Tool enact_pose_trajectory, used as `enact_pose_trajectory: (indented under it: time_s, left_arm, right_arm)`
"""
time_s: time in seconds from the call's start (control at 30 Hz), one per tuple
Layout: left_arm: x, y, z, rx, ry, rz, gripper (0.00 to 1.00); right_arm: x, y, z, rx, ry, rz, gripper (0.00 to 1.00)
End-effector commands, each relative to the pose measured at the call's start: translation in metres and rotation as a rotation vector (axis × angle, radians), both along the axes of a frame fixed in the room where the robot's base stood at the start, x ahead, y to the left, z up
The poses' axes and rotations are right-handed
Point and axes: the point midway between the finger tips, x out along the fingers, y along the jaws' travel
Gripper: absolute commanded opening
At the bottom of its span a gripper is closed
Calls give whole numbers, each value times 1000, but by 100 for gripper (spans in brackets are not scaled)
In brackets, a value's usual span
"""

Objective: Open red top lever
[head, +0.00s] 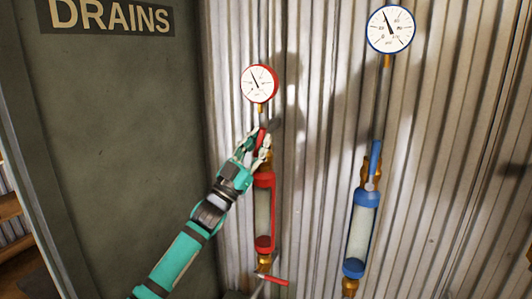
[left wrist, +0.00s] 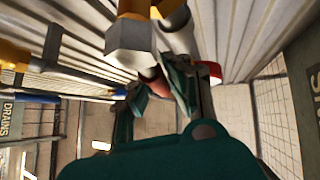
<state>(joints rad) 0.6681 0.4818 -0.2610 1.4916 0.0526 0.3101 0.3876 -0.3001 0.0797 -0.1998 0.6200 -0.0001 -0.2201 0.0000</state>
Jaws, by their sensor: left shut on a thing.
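The red top lever (head: 261,137) stands roughly upright on the brass valve above the red sight cylinder (head: 264,215), below the red-rimmed gauge (head: 259,84). My left gripper (head: 258,149) is at this lever, with its fingers shut around it and hiding part of it. My right gripper is not in view.
A blue riser with its sight cylinder (head: 361,232), blue lever (head: 375,158) and gauge (head: 390,29) stands to the right. A red lower lever (head: 275,281) sticks out below the red cylinder. A grey-green door panel marked DRAINS (head: 110,120) is at left, before corrugated metal wall (head: 310,150).

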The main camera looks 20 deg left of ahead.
Motion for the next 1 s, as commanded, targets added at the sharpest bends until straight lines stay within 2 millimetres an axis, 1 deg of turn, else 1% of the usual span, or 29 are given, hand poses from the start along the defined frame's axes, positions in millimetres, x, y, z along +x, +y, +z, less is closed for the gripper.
enact_pose_trajectory:
  time_s: [0.03, 0.13, 0.37, 0.9, 0.93, 1.0]
  left_arm:
    - [0, 4, 2, -34, -4, 3, 0]
    - [0, 8, 3, -85, -3, 5, 0]
    - [0, 13, 4, -155, 0, 5, 0]
    - [0, 15, 5, -176, 0, 6, 0]
    - [0, 15, 5, -176, 0, 6, 16]
    - [0, 15, 5, -176, 0, 6, 25]
  right_arm:
    - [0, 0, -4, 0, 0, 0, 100]
    - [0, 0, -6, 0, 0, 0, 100]
    - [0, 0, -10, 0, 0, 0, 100]
    - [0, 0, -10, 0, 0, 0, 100]
    - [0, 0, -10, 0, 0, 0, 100]
    - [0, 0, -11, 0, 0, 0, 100]
